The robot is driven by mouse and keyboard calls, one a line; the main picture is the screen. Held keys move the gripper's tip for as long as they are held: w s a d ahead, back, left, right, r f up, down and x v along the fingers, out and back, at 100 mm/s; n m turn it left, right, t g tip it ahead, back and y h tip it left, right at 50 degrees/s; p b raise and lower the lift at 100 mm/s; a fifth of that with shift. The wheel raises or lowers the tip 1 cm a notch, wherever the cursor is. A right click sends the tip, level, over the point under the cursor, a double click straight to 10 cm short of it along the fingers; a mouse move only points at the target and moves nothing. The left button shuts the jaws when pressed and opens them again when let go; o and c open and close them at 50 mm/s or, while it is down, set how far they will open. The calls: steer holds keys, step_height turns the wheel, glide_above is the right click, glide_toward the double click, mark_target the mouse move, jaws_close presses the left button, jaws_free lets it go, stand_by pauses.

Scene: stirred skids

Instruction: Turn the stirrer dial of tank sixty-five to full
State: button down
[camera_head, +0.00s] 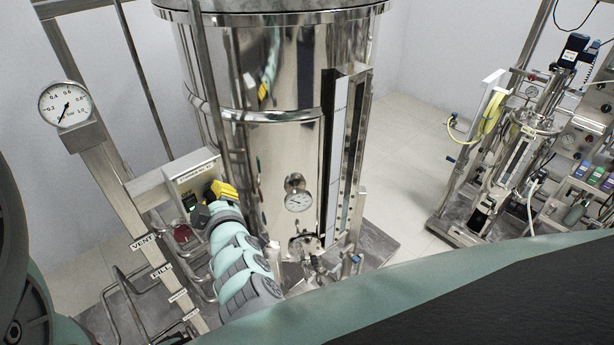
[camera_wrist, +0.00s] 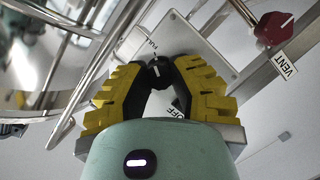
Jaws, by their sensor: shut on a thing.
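The stirrer dial is a small black knob (camera_wrist: 160,72) on a pale metal plate (camera_wrist: 200,48) in the wrist view. My gripper (camera_wrist: 160,80) has its yellow-and-black fingers closed on the knob from both sides. A short white line shows on the knob's face, roughly in line with the FULL mark (camera_wrist: 153,46); its exact setting is hard to tell. The OFF mark (camera_wrist: 187,111) is partly covered by a finger. In the head view my gripper (camera_head: 220,190) is at the control box (camera_head: 193,172) beside the large steel tank (camera_head: 270,160), hiding the dial. The box's label is too small to read.
A red valve knob (camera_wrist: 275,27) with a VENT label (camera_wrist: 286,64) sits near the plate. A pressure gauge (camera_head: 65,104) stands on the left post. Pipes and rails crowd around my arm. A smaller skid (camera_head: 520,150) stands at the right, across open floor (camera_head: 415,150).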

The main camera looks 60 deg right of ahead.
steer(key=shift+f, duration=0.15)
stand_by(0.3)
steer(key=c, duration=0.7)
jaws_free()
steer(key=shift+c, duration=0.2)
steer(key=n+t+b, duration=0.1)
steer(key=n+b, duration=0.1)
steer(key=n, duration=0.2)
steer(key=n+t+h+b, duration=0.1)
steer(key=n+b, duration=0.1)
steer(key=n, duration=0.3)
steer(key=n+t+h+b, duration=0.1)
steer(key=n+t+b, duration=0.1)
steer(key=n, duration=0.3)
steer(key=shift+d+n+t+p, duration=0.1)
steer(key=shift+n+t+p, duration=0.5)
steer(key=shift+n+p, duration=0.55)
